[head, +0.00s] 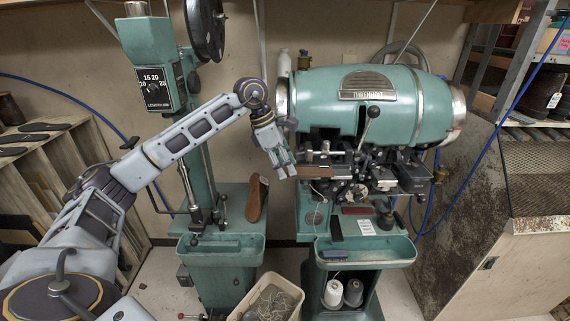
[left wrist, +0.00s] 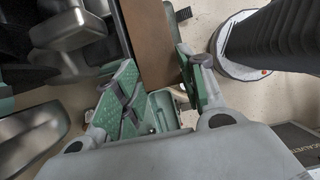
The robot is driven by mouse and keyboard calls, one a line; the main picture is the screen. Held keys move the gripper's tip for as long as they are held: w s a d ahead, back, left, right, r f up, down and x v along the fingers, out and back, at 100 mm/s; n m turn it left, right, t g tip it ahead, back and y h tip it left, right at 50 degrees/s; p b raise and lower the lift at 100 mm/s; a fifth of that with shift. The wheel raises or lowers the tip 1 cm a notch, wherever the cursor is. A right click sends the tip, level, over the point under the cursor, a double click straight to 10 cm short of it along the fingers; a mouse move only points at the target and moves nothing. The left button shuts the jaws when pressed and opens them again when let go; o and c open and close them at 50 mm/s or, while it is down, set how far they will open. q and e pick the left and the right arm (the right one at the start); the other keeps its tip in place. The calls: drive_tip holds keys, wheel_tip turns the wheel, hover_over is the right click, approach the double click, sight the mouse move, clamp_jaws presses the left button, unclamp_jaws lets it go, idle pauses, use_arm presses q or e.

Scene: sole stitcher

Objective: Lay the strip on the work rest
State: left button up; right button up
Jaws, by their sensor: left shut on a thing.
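My left gripper (head: 285,168) is at the left front of the green stitcher's mechanism. It is shut on a brown strip (head: 315,171), which points right, toward the middle of the machine. In the left wrist view the strip (left wrist: 150,45) runs up the picture from between the green fingers (left wrist: 163,90). The work rest seems to be among the dark metal parts (head: 345,172) under the machine's drum; I cannot make out its outline or whether the strip touches it. My right gripper is not in view.
The green stitcher (head: 372,92) fills the centre right. A second green machine (head: 150,62) stands left, with a brown sole (head: 257,199) beside its column. A tray below the stitcher holds a dark block (head: 336,229). A bin (head: 268,299) and thread spools (head: 353,293) sit low.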

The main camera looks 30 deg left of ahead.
use_arm(q)
drive_tip(key=shift+f, duration=0.25)
drive_tip(key=o, duration=0.9)
drive_tip(key=shift+s+a+b, duration=0.5)
drive_tip(key=shift+a+b, duration=0.05)
drive_tip(key=shift+a, duration=0.35)
drive_tip(key=shift+s+a+b, duration=0.5)
drive_tip(key=shift+a, duration=0.35)
drive_tip(key=shift+o, duration=0.2)
drive_tip(key=shift+r, duration=0.1)
drive_tip(key=o, duration=0.5)
